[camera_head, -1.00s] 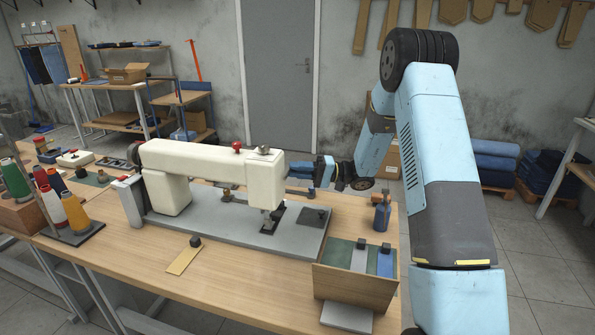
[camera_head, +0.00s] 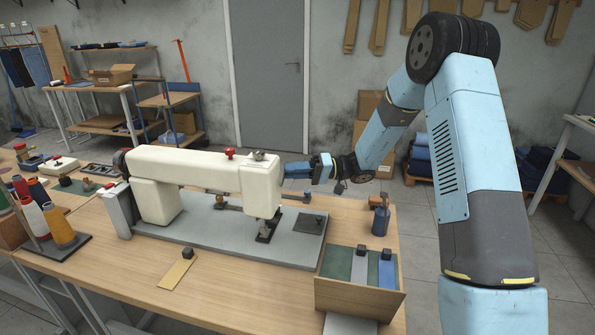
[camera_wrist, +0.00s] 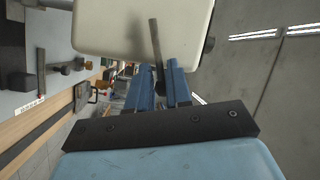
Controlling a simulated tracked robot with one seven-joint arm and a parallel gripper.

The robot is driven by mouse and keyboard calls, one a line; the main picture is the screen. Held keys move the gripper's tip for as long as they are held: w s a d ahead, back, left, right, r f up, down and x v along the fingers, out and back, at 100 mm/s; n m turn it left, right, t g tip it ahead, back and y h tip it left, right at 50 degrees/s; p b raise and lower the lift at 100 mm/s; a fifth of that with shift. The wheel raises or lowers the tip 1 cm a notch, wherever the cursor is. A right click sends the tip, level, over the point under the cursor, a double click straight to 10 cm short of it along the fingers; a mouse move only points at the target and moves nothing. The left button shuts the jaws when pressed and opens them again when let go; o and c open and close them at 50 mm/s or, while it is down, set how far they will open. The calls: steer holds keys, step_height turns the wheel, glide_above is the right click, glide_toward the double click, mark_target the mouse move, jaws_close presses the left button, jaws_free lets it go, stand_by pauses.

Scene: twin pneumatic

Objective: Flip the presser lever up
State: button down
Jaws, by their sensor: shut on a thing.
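The cream sewing machine (camera_head: 200,171) stands on its grey bed on the wooden table. My gripper (camera_head: 296,169) is at the right rear side of the machine head, its blue fingers pointing at it. In the wrist view, the thin dark presser lever (camera_wrist: 155,40) runs from in front of the cream head down between the two blue fingers of my gripper (camera_wrist: 159,82). The fingers are shut on the lever's lower end in that picture. The lever is hidden behind the machine head in the head view.
A tray (camera_head: 345,292) with coloured strips stands at the table's front right corner. A blue bottle (camera_head: 380,222) is near the right edge. Thread cones (camera_head: 58,226) stand at the left.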

steer(key=shift+w+r, duration=0.15)
steer(key=shift+w, duration=0.05)
steer(key=c, duration=1.3)
jaws_free()
steer(key=shift+w, duration=0.1)
steer(key=shift+o, duration=0.4)
steer(key=w+d, duration=0.2)
steer(key=d, duration=1.1)
steer(key=shift+w+d+f, duration=0.2)
steer(key=shift+d+f, duration=0.05)
steer(key=shift+f, duration=0.2)
